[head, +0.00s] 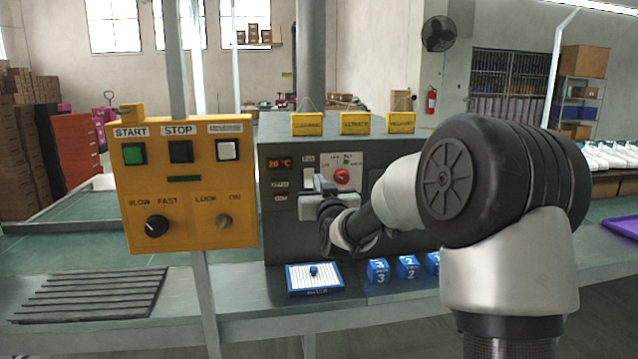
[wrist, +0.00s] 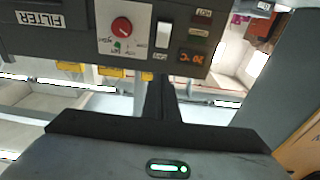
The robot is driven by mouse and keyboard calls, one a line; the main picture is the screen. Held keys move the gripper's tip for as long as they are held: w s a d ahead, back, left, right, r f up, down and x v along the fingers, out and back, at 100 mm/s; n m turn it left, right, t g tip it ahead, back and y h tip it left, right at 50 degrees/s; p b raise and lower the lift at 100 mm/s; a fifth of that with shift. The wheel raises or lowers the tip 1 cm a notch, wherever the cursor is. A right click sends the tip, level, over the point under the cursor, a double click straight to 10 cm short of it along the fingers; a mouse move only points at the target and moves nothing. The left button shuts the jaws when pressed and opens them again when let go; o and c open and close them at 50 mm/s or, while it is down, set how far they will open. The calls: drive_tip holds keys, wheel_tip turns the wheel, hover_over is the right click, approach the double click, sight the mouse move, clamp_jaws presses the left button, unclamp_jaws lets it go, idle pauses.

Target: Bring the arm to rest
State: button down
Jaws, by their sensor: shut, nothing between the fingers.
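My gripper (head: 317,190) is raised in front of the grey machine (head: 400,165) in the head view, near its red knob (head: 342,176) and white switch (head: 308,179). In the wrist view the dark fingers of my gripper (wrist: 160,88) are together with nothing between them. The machine's panel shows upside down there, with the red knob (wrist: 121,27), the white rocker switch (wrist: 164,34) and a lit orange display (wrist: 191,57). Whether the fingers touch the panel, I cannot tell.
A yellow control box (head: 185,185) on a post stands left of my gripper. On the bench are a white-and-blue tray (head: 315,287) with a small blue piece, several blue numbered blocks (head: 378,270) and a dark slatted mat (head: 92,294). Yellow tags (head: 355,123) stand on top of the machine.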

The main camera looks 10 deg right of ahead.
drive_tip(key=s+a+n+g, duration=0.1)
drive_tip(key=s+a+g, duration=0.15)
drive_tip(key=s, duration=0.55)
drive_tip(key=s+a+g, duration=0.1)
drive_tip(key=s+g, duration=0.2)
drive_tip(key=s, duration=0.4)
drive_tip(key=s+d+f+g, duration=0.1)
drive_tip(key=s+f+g, duration=0.2)
drive_tip(key=s, duration=0.7)
drive_tip(key=s+d+f+m+g, duration=0.1)
drive_tip(key=s+f+g, duration=0.15)
drive_tip(key=s, duration=0.85)
drive_tip(key=s+d+f+g, duration=0.15)
drive_tip(key=s+f, duration=0.25)
drive_tip(key=s, duration=0.6)
wheel_tip(320, 180, up, 25)
drive_tip(key=g+p, duration=0.1)
drive_tip(key=p, duration=2.5)
drive_tip(key=shift+s, duration=0.2)
drive_tip(key=c, duration=2.5)
unclamp_jaws()
drive_tip(key=shift+a, duration=0.1)
